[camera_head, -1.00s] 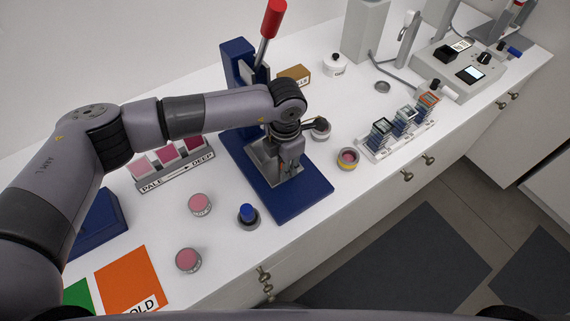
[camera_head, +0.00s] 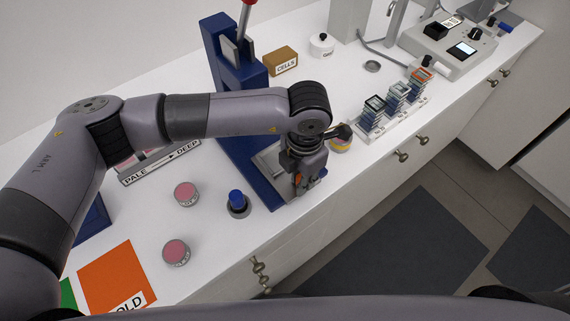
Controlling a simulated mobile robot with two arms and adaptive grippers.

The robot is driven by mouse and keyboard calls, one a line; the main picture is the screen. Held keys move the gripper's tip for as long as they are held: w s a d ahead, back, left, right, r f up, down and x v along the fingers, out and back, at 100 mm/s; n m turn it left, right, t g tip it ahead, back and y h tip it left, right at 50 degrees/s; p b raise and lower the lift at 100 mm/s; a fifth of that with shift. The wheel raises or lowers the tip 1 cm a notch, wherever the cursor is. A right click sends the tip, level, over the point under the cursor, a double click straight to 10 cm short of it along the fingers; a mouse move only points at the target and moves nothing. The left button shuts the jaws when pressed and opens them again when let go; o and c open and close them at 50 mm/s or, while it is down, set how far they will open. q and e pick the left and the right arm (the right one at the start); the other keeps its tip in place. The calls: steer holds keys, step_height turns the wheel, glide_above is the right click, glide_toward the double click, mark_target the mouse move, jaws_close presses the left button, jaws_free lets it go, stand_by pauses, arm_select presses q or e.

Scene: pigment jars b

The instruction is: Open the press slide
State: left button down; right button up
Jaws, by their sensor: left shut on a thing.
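The press is a tall blue frame (camera_head: 212,75) on a flat blue base, with a lever (camera_head: 245,18) at its top. The press slide (camera_head: 266,160) is a grey metal piece low on the base, partly hidden behind my left wrist. My left gripper (camera_head: 301,188) points down over the front end of the base and is shut on the slide's front part. The fingertips and the exact grip are mostly hidden by the gripper body. A small orange patch shows beside the fingers. My right gripper is not in view.
A blue-capped vial (camera_head: 237,201) and two pink jars (camera_head: 186,194) (camera_head: 176,251) stand left of the base. A slide rack (camera_head: 390,112) stands to the right. The counter's front edge is close to the base.

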arm_select(q)
steer(key=shift+s+d, duration=0.2)
steer(key=shift+s, duration=0.1)
steer(key=c, duration=1.5)
jaws_free()
steer(key=shift+w+a, duration=0.1)
steer(key=shift+r, duration=0.15)
step_height(320, 180, up, 12)
steer(key=shift+f, duration=0.1)
